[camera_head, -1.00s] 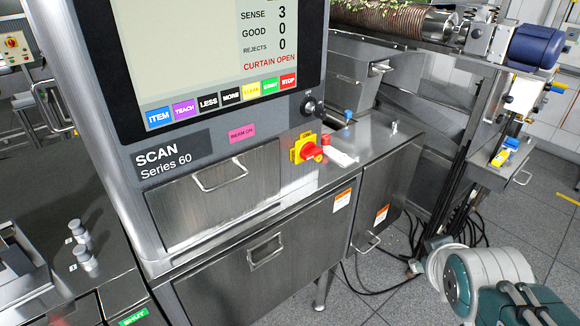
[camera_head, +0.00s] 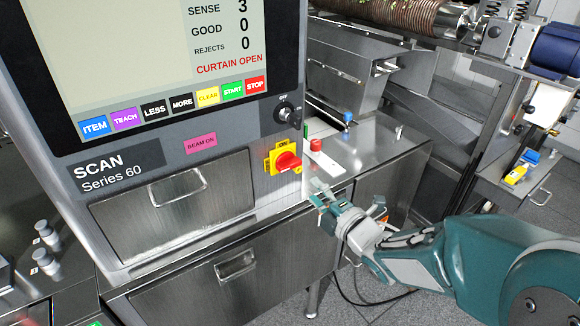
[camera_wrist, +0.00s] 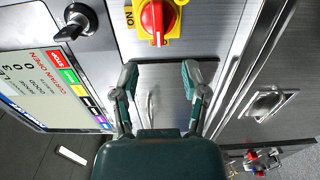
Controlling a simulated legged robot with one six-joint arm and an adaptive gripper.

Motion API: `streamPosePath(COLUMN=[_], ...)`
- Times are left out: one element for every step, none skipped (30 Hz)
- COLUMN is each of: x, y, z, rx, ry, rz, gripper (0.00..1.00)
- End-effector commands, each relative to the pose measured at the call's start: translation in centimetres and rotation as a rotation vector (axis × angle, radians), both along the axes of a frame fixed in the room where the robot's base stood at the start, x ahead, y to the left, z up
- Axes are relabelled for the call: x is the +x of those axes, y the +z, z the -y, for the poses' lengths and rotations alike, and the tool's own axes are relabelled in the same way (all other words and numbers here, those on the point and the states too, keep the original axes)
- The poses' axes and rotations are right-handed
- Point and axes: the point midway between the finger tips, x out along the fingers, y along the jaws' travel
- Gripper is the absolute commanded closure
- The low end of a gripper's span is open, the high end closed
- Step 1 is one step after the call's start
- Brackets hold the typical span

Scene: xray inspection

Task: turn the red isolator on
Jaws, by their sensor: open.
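The red isolator (camera_head: 287,161) is a red rotary handle on a yellow plate, on the front corner of the grey scanner cabinet. In the wrist view the red isolator (camera_wrist: 155,18) is at the top centre, with the word ON on the left of its yellow plate. My gripper (camera_head: 318,190) is open and empty, a little below and to the right of the isolator in the head view. In the wrist view my gripper (camera_wrist: 158,70) has its two fingers spread apart just below the isolator, not touching it.
The screen (camera_head: 140,60) reads CURTAIN OPEN. A steel bench (camera_head: 375,150) beside the cabinet carries a red button (camera_head: 316,145) and a blue knob (camera_head: 348,117). Drawer handles protrude below.

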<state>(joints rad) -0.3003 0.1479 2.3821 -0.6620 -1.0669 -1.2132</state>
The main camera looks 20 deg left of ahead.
Motion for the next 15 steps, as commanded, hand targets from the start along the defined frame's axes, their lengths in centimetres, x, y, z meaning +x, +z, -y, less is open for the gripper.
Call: streamPosePath(x=[0.3,0.6,1.0,1.3,1.6,2.2,2.5,2.9,3.4,3.8,4.1,4.6,4.9,5.2,5.6], y=[0.0,0.0,0.0,0.0,0.0,0.0,0.0,-0.1,0.0,-0.1,-0.1,0.0,-0.1,-0.1,-0.1], z=[-0.3,-0.6,-1.0,-1.5,-1.9,-2.5,-3.0,-3.4,-4.0,-4.5,-4.9,-5.4,-5.8,-6.1,-6.5], rx=[0.001,0.001,0.001,0.001,0.001,0.001,0.001,0.001,0.001,0.001,0.000,0.001,0.001,0.001,0.000], ry=[0.001,0.000,0.000,0.000,0.001,0.000,0.000,0.000,0.000,-0.001,-0.001,-0.001,-0.001,-0.001,-0.002], rz=[-0.001,-0.001,-0.002,-0.002,-0.002,-0.002,-0.002,-0.002,-0.002,-0.002,-0.003,-0.002,-0.002,-0.002,-0.003], gripper=[0.43,0.43,0.43,0.43,0.43,0.43,0.43,0.43,0.43,0.43,0.43,0.43,0.43,0.43,0.43])
